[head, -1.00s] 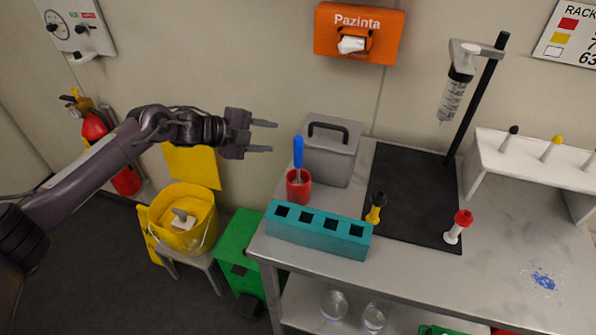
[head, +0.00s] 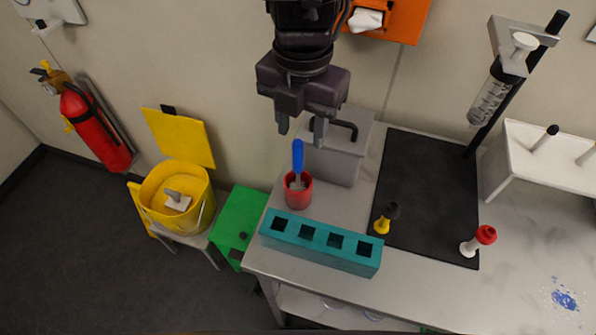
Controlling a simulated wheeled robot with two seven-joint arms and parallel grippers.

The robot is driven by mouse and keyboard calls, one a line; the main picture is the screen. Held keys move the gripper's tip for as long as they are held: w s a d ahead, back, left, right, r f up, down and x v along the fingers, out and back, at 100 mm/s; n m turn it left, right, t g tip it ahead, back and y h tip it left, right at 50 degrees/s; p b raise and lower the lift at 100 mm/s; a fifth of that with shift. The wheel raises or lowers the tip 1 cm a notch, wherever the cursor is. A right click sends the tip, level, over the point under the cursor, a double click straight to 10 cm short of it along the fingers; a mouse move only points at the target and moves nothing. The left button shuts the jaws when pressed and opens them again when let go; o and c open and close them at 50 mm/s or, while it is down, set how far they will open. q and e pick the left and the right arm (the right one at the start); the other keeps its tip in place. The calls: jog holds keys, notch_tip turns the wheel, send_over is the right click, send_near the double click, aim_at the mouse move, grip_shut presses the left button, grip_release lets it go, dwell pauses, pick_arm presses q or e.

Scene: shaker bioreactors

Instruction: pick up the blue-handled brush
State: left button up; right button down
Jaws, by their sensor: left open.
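The blue-handled brush (head: 298,157) stands upright, handle up, in a red cup (head: 298,193) at the back left of the bench. Its lower end is hidden inside the cup. My left gripper (head: 301,134) is open and empty, with its fingers pointing down. In the picture its fingertips are just above the top of the brush handle; I cannot tell the exact height gap. My right gripper is not in view.
A grey box with a black handle (head: 333,162) stands right behind the cup. A teal rack (head: 320,243) lies in front. A black mat (head: 430,190), a yellow-based piece (head: 383,224), a red-topped piece (head: 479,240) and a syringe stand (head: 520,75) are to the right.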

aim_at(298, 142)
pick_arm(q)
jog(key=shift+f, duration=0.6)
jog(key=shift+s+f, duration=0.1)
jog(key=shift+f, duration=0.25)
jog(key=f, duration=0.1)
jog(key=f+p, duration=0.1)
jog(key=f, duration=0.1)
jog(key=shift+a+f+p, duration=0.3)
jog(key=shift+f, duration=0.45)
jog(key=shift+d, duration=0.1)
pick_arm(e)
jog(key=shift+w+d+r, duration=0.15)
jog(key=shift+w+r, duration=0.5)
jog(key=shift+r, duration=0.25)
pick_arm(q)
grip_shut()
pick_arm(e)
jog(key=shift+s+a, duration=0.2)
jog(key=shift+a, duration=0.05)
